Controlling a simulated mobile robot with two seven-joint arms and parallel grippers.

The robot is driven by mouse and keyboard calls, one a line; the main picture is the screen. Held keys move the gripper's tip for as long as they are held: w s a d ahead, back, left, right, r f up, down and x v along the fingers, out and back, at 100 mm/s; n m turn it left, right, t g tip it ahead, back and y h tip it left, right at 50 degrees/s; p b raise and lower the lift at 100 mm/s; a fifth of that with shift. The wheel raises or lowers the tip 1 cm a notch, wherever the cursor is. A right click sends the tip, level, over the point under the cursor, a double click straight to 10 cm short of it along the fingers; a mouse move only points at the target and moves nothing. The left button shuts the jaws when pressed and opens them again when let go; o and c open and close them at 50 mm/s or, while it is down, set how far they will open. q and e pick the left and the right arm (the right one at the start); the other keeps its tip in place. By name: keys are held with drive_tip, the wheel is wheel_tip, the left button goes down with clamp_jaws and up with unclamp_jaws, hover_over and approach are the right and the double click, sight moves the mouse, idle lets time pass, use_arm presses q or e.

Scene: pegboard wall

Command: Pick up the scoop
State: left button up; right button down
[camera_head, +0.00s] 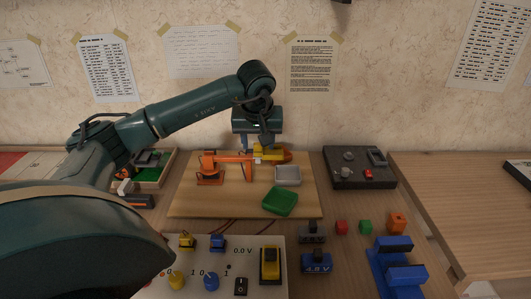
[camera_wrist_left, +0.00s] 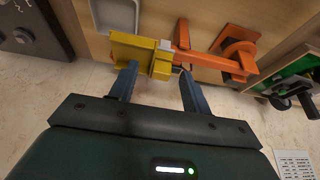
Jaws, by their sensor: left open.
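No part is clearly recognisable as a scoop; the likeliest is the yellow block (camera_head: 270,152) with orange parts, at the back of the wooden board (camera_head: 190,201). An orange arm (camera_head: 235,159) runs from it to an orange stand (camera_head: 209,172) on the left. My left gripper (camera_head: 257,143) points down at the block, open, with nothing held. In the left wrist view, its fingers (camera_wrist_left: 157,70) are spread. One fingertip overlaps the yellow block (camera_wrist_left: 130,48); the other is near the orange arm (camera_wrist_left: 182,36). Contact cannot be told. My right gripper is not in view.
A grey tray (camera_head: 288,175) and a green tray (camera_head: 280,201) lie on the board's right part. A dark box (camera_head: 358,177) stands to the right. A panel (camera_head: 225,252) with yellow and blue parts is in front. The wall is close behind.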

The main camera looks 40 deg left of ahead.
use_arm(q)
drive_tip(key=shift+c, duration=0.6)
clamp_jaws()
